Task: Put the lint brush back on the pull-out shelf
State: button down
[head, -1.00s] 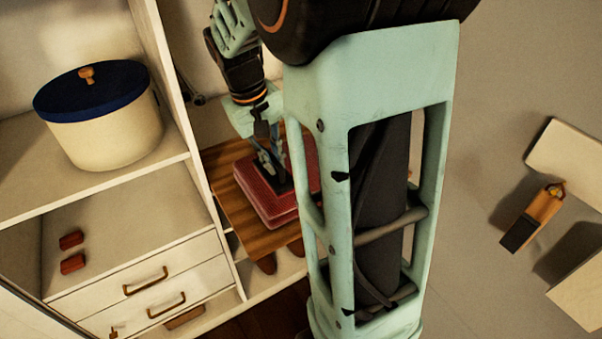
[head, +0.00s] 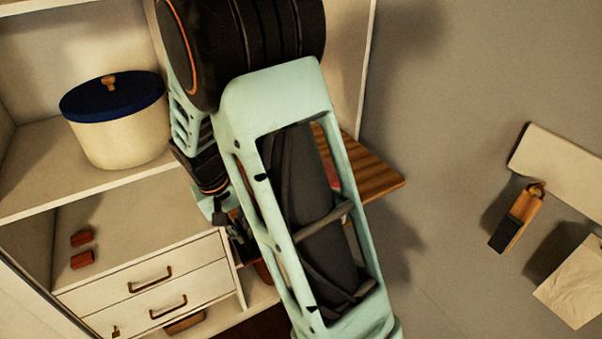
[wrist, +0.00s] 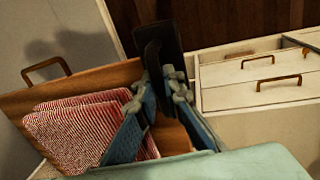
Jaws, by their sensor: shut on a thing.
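The lint brush (wrist: 160,50) has a black head and a wooden handle. In the wrist view it stands between my gripper's blue fingers (wrist: 158,92), which are shut on it, with the black head pointing away from the wrist. The wooden pull-out shelf (head: 378,178) sticks out at the right of the cabinet, mostly behind my arm in the head view. The shelf (wrist: 112,76) also shows at the left in the wrist view, bearing red-striped folded cloths (wrist: 70,132). The brush appears beside the cloths; I cannot tell its height. In the head view my gripper (head: 242,245) is partly hidden by my arm.
Drawers with handles (head: 150,287) lie below and left of my gripper. A cream pot with a blue lid (head: 115,120) stands on the upper shelf. A wooden-and-black item (head: 515,220) is at the far right, near pale boards.

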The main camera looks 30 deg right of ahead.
aim_at(364, 167)
jog(key=k+l+z, duration=0.1)
jog(key=l+z, duration=0.25)
jog(key=i+l+z, duration=0.1)
jog(key=z, duration=0.2)
jog(key=i+l+z, duration=0.1)
jog(key=z, duration=0.25)
